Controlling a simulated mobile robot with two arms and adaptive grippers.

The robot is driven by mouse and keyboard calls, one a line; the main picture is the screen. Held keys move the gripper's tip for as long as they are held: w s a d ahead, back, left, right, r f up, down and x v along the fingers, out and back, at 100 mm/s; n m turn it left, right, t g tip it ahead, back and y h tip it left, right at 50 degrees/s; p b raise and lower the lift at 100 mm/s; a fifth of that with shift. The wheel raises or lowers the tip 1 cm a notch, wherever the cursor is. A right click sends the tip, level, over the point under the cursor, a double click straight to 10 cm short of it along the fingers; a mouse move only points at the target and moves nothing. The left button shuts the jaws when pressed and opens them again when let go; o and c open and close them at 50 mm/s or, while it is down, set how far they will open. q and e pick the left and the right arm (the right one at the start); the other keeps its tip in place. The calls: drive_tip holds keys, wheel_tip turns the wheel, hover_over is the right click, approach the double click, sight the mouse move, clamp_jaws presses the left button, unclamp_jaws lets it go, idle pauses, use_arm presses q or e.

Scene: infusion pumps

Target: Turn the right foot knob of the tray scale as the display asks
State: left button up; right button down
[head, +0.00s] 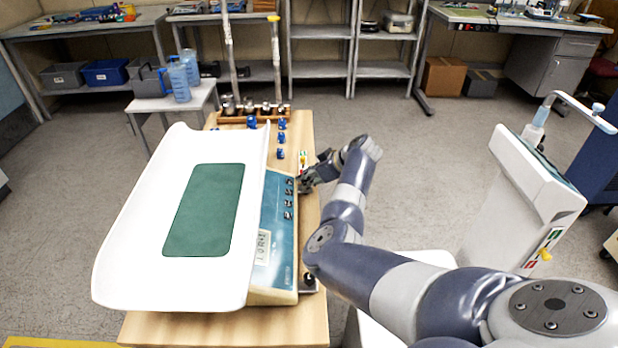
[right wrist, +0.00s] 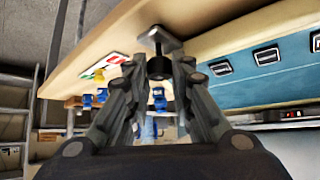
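The tray scale has a long white tray (head: 130,262) with a green mat (head: 205,210) and a blue front panel (head: 270,225) facing right. Its display (head: 263,247) is lit, but I cannot read it surely. One black foot knob (head: 308,279) shows at the panel's near corner. My right gripper (head: 306,180) is at the far corner. In the right wrist view, a black foot knob (right wrist: 158,67) under a grey bracket lies between the fingers of my right gripper (right wrist: 158,72). The fingers are open, with gaps beside the knob. My left gripper is not in view.
The scale stands on a wooden table (head: 225,328). A white device (head: 530,190) stands at right, beyond open floor.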

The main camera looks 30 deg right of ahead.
drive_tip(key=shift+r+m+p, duration=0.1)
drive_tip(key=shift+m+p, duration=0.2)
drive_tip(key=shift+p, duration=0.35)
drive_tip(key=m+h+p, duration=0.1)
drive_tip(key=m+p, duration=0.1)
drive_tip(key=m+h+p, duration=0.1)
drive_tip(key=h+p, duration=0.1)
drive_tip(key=p, duration=0.1)
drive_tip(key=shift+a+r+m+t+p, duration=0.1)
drive_tip(key=shift+a+m+t+p, duration=0.2)
drive_tip(key=shift+a+m+p, duration=0.1)
drive_tip(key=shift+m+h+p, duration=0.8)
drive_tip(key=shift+m+h, duration=0.3)
drive_tip(key=shift+m, duration=0.1)
drive_tip(key=shift+a+m+g+h+p, duration=0.1)
drive_tip(key=shift+m+g+h+p, duration=0.3)
drive_tip(key=shift+m+h, duration=0.4)
drive_tip(key=shift+f+m, duration=0.25)
drive_tip(key=shift+m, duration=0.05)
drive_tip(key=c, duration=1.4)
unclamp_jaws()
